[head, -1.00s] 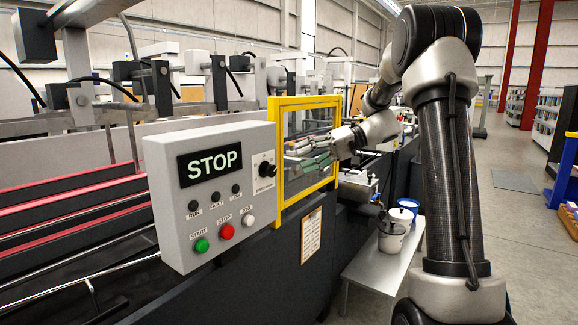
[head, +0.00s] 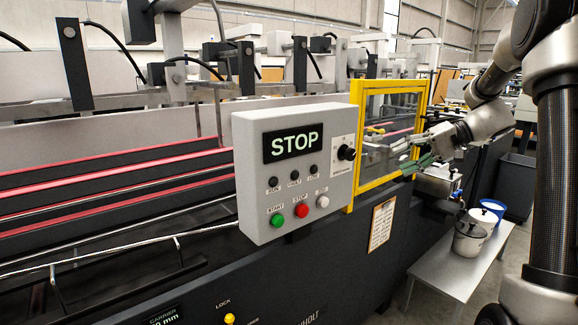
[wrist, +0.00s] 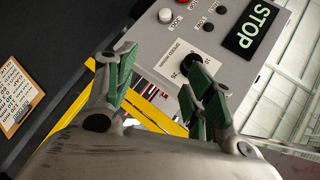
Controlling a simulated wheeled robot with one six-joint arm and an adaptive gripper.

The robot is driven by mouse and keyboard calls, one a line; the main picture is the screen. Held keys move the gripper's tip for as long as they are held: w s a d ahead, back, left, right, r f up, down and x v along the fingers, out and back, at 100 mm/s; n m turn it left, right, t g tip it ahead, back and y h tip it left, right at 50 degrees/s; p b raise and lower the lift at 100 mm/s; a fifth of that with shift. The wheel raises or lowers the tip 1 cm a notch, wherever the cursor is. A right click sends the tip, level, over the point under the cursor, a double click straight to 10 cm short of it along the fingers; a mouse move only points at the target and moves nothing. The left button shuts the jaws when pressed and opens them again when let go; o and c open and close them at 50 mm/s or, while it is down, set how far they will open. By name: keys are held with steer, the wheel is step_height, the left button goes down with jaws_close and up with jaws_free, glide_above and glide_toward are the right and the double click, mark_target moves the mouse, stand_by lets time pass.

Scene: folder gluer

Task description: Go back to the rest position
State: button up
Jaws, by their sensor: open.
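My gripper (head: 408,158) is in front of the yellow-framed clear guard (head: 355,155) in the head view, right of the grey control box (head: 248,165). Its green-padded fingers are apart with nothing between them; the wrist view shows the same open gripper (wrist: 160,82). In the wrist view, the control box (wrist: 160,52) with its black speed knob (wrist: 187,60) lies beyond the fingertips. The knob appears close to the right finger in the picture; I see no grip on it. The display reads STOP.
The yellow guard frame and control box stand close to my gripper. A low bench (head: 440,277) at right holds a grey pot (head: 469,239) and a white-and-blue tub (head: 487,213). A notice board (head: 382,224) hangs on the machine's dark side.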

steer(key=s+d+f+m+g+h, duration=0.1)
steer(key=s+f+m+h, duration=0.15)
steer(key=s, duration=0.45)
steer(key=s+d+f+m+g+h, duration=0.1)
steer(key=s+d+f+h, duration=0.15)
steer(key=s, duration=0.35)
steer(key=s+a+r+n+t+h, duration=0.1)
steer(key=s+r+n+h, duration=0.1)
steer(key=s, duration=0.7)
steer(key=s+a+r+n+t+h, duration=0.1)
steer(key=s+r+n+t+h, duration=0.1)
steer(key=s, duration=0.7)
steer(key=shift+a+n+h, duration=0.2)
steer(key=shift+n+h, duration=0.25)
steer(key=shift+h, duration=0.95)
